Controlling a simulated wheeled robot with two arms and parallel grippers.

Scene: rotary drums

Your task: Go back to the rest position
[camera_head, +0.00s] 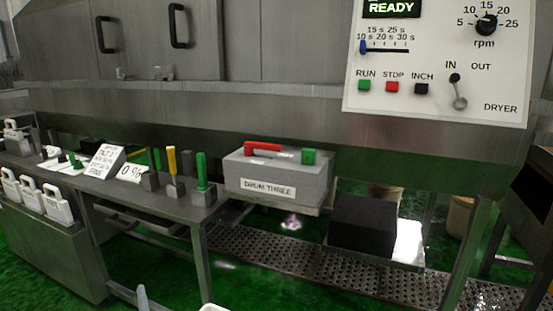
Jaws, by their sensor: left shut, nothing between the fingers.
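My left gripper (142,298) shows only as a small grey tip at the bottom edge, left of the middle. It is shut and empty, low in front of the bench and apart from everything on it. The rest of that gripper is cut off by the frame edge. My right gripper is not in view.
A steel bench (185,210) on the left bears tools with yellow and green handles. The dryer panel (440,75) is above. Green floor lies in front.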

